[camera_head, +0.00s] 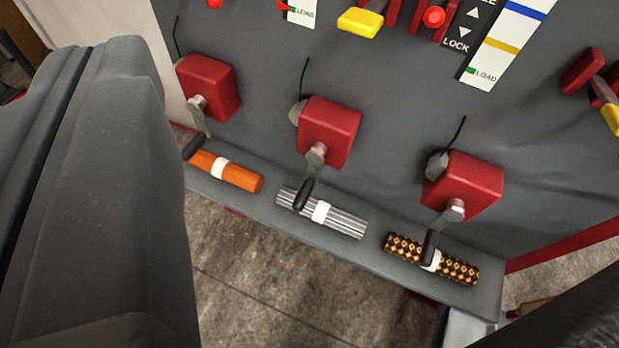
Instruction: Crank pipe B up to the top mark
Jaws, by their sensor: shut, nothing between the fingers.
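Three red crank boxes stand on a grey panel: left (209,87), middle (329,130) and right (464,186). Each has a grey crank arm with a black handle hanging downward: left (194,147), middle (303,193), right (430,246). No letter B shows, so I cannot tell which crank is pipe B's. A white scale (505,45) at the upper right has blue and yellow bands and a green LOAD mark low down. My gripper (90,50) is a large dark grey shape at the left, shut and empty, apart from the cranks.
A ledge below the cranks holds an orange roll (240,178), a grey striped roll (345,222) and a brown patterned roll (458,269), each with a white band. Yellow-tipped levers (360,23) sit above. Stone floor (290,275) is clear below. A dark shape fills the bottom right corner.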

